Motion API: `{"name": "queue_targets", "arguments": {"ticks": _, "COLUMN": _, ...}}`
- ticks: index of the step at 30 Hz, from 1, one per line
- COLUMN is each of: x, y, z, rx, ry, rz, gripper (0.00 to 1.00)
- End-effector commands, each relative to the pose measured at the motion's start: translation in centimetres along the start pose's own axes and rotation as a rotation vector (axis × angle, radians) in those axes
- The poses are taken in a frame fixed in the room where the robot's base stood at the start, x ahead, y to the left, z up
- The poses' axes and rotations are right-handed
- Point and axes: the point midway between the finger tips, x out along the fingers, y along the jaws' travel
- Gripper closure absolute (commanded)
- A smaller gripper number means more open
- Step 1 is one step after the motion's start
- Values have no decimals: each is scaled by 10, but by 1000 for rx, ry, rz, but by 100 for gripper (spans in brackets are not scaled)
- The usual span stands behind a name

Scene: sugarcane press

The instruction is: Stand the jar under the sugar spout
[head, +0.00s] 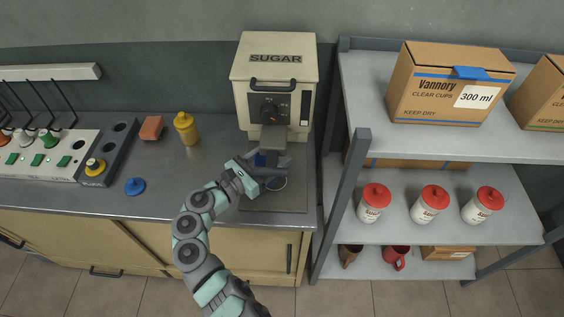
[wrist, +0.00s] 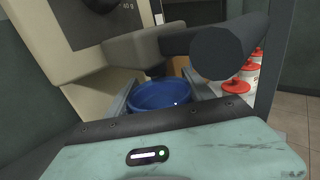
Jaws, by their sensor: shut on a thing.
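The sugar dispenser (head: 275,85), a cream box marked SUGAR, stands at the back of the counter. Its grey spout (head: 273,138) juts from the front, above a dark base plate (head: 275,200). My gripper (head: 268,173) is at the dispenser's front, just below the spout, and is shut on the blue jar (wrist: 165,96). In the wrist view the jar's round blue rim shows between the fingers, with grey dispenser parts above it. In the head view my gripper and the spout hide most of the jar. I cannot tell whether its bottom touches the plate.
A blue lid (head: 135,186), a yellow bottle (head: 186,128) and a brown-red block (head: 152,128) are on the counter to the left, beside a switch panel (head: 45,153). A shelf rack (head: 350,190) with boxes and red-lidded jars (head: 431,204) stands close on the right.

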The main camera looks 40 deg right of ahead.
Motion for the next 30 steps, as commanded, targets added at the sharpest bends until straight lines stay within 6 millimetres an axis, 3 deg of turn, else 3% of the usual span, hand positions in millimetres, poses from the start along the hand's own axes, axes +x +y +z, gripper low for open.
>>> {"name": "queue_targets", "arguments": {"ticks": 3, "x": 21, "y": 0, "z": -1, "rx": 0, "ry": -1, "rz": 0, "gripper": 94}}
{"name": "queue_targets", "arguments": {"ticks": 6, "x": 28, "y": 0, "z": -1, "rx": 0, "ry": -1, "rz": 0, "gripper": 94}}
{"name": "queue_targets", "arguments": {"ticks": 10, "x": 30, "y": 0, "z": -9, "rx": -2, "ry": 0, "rz": 0, "gripper": 94}}
{"name": "queue_targets", "arguments": {"ticks": 15, "x": 29, "y": 0, "z": -35, "rx": -3, "ry": 2, "rz": 0, "gripper": 94}}
{"name": "queue_targets", "arguments": {"ticks": 27, "x": 28, "y": 1, "z": -37, "rx": 0, "ry": -1, "rz": 2, "gripper": 94}}
{"name": "queue_targets", "arguments": {"ticks": 28, "x": 28, "y": 1, "z": -38, "rx": 0, "ry": 0, "rz": 2, "gripper": 38}}
{"name": "queue_targets", "arguments": {"ticks": 30, "x": 28, "y": 1, "z": -38, "rx": 1, "ry": 0, "rz": 2, "gripper": 32}}
